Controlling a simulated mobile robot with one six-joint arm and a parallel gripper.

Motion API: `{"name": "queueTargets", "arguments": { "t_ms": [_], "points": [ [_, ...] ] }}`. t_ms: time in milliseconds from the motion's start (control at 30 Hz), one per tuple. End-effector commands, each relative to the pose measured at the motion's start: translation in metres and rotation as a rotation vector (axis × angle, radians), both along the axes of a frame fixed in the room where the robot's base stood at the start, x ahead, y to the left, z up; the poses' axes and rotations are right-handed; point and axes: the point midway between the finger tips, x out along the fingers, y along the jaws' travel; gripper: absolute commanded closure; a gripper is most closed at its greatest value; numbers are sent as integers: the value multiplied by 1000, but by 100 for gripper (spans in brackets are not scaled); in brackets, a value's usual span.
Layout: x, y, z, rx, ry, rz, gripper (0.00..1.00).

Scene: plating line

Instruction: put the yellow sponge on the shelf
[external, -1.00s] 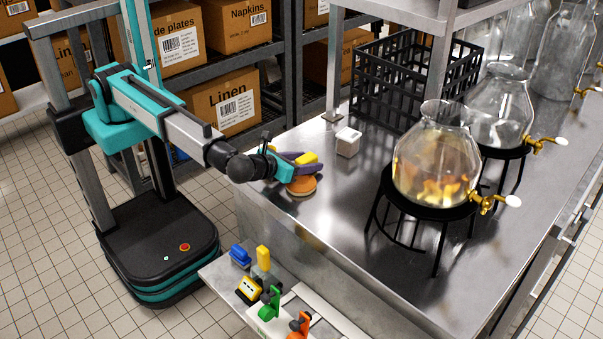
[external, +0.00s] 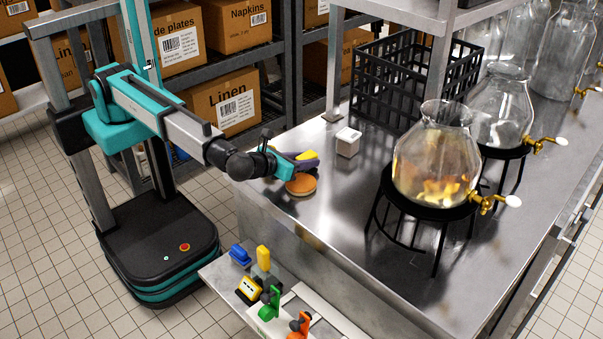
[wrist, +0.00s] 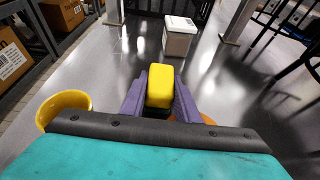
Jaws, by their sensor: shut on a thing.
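The yellow sponge (wrist: 160,84) is between the two purple fingers of my gripper (wrist: 160,100) in the wrist view. In the external view the sponge (external: 307,155) shows as a small yellow piece at the tip of my gripper (external: 303,161). My gripper is shut on it, above the steel counter (external: 330,205) near its left end. I cannot tell exactly how high the sponge is. The shelf could be the raised metal shelf (external: 470,14) over the back of the counter or the low ledge (external: 222,275) in front; I cannot tell which.
An orange-brown disc (external: 301,184) lies on the counter just below my gripper. A yellow round cup (wrist: 65,103) is at its left. A small white-lidded container (external: 348,142) stands ahead, with a black crate (external: 395,75) behind. A glass dispenser (external: 436,160) stands at right.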

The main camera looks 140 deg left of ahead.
Motion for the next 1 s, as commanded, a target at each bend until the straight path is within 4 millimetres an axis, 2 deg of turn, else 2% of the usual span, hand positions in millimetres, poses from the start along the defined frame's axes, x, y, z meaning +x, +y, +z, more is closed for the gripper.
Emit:
{"name": "queueTargets", "arguments": {
  "t_ms": [267, 600, 800, 1000],
  "points": [
    [0, 0, 29, 0, -2, 0, 96],
    [0, 0, 75, 0, -3, 0, 96],
    [0, 0, 89, 0, -1, -1, 96],
    [0, 0, 94, 0, -1, 0, 96]
  ]
}}
